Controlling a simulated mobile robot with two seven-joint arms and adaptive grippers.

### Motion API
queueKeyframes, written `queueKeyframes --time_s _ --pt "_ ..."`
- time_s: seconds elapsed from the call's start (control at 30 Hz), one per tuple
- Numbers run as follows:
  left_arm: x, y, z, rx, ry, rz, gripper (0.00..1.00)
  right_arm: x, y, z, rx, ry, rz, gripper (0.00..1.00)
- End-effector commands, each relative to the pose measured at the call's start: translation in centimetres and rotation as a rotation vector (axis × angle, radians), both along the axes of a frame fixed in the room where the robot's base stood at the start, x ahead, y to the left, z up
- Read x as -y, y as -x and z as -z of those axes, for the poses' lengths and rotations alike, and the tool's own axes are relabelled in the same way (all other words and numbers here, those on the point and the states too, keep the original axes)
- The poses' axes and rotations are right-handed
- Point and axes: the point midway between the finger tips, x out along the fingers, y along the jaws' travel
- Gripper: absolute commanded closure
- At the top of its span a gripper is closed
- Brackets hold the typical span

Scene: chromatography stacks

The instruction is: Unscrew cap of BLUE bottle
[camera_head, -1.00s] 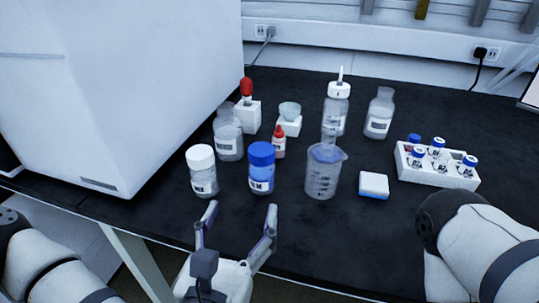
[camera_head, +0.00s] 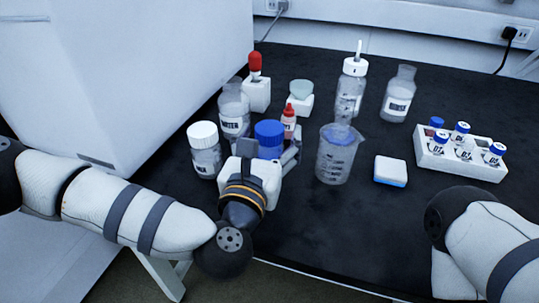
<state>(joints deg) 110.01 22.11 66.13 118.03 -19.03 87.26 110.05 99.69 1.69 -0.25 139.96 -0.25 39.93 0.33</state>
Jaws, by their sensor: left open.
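The blue bottle's blue cap (camera_head: 269,133) shows just beyond my left gripper, and most of its body is hidden behind the hand. My left gripper (camera_head: 265,158) is at the bottle, with a finger showing on the right side below the cap. It is open; I cannot tell whether its fingers touch the bottle. My right arm shows at the lower right, but its gripper is out of view.
A white-capped bottle (camera_head: 204,150) stands close on the left, and a small red-capped bottle (camera_head: 289,122) close behind right. A beaker (camera_head: 335,158), a blue-and-white block (camera_head: 390,171) and a vial rack (camera_head: 462,163) stand farther right. The table's front centre is clear.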

Motion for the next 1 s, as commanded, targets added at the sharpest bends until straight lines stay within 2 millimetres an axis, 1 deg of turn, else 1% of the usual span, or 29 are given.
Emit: queueKeyframes --time_s 0.07,0.17,0.2,0.27,0.3,0.33,0.37,0.67,0.77,0.83,0.87,0.9,0.93,0.97,1.0 --pt "0.0 0.0 -0.1 0.001 0.000 0.000 0.31 0.0 0.0 0.0 0.001 0.000 0.000 0.34" --pt "0.0 0.1 -0.1 0.001 -0.001 0.000 0.51 0.0 0.0 0.0 0.001 0.000 0.000 0.34" --pt "0.0 0.1 -0.1 0.001 -0.001 0.000 0.60 0.0 0.0 0.0 0.001 0.000 0.000 0.34" --pt "0.0 0.1 -0.1 0.001 -0.001 0.000 0.74 0.0 0.0 0.0 0.001 0.000 0.000 0.34" --pt "0.0 0.1 -0.1 0.001 -0.001 0.000 0.83 0.0 0.0 0.0 0.001 0.000 0.000 0.34" --pt "0.0 0.1 -0.1 0.001 -0.001 0.000 0.90 0.0 0.0 0.0 0.001 0.000 0.000 0.34" --pt "0.0 0.1 -0.1 0.001 -0.001 0.000 0.91 0.0 0.0 0.0 0.001 0.000 0.000 0.34" --pt "0.0 0.1 -0.1 0.001 -0.001 0.000 0.92 0.0 0.0 0.0 0.001 0.000 0.000 0.34" --pt "0.0 0.1 -0.5 0.002 -0.001 0.000 0.92 0.0 -0.1 -0.1 0.003 0.000 0.000 0.34" --pt "0.0 0.0 -1.3 0.004 0.000 0.000 0.92 0.0 -0.2 -0.2 0.005 0.000 0.000 0.34" --pt "0.0 0.0 -1.7 0.005 0.000 0.000 0.97 0.0 -0.2 -0.3 0.007 0.000 0.000 0.34" --pt "0.0 0.0 -2.5 0.006 0.001 0.000 1.00 0.0 -0.3 -0.4 0.010 0.000 0.000 0.34" --pt "0.0 0.1 -3.3 0.008 0.002 0.001 1.00 0.0 -0.4 -0.5 0.012 0.000 0.000 0.34" --pt "0.0 0.3 -4.0 0.007 0.002 0.002 1.00 0.0 -0.5 -0.6 0.015 0.000 0.000 0.34" --pt "0.1 1.2 -4.9 0.005 0.003 0.005 1.00 0.0 -0.6 -0.8 0.019 0.000 0.000 0.34"
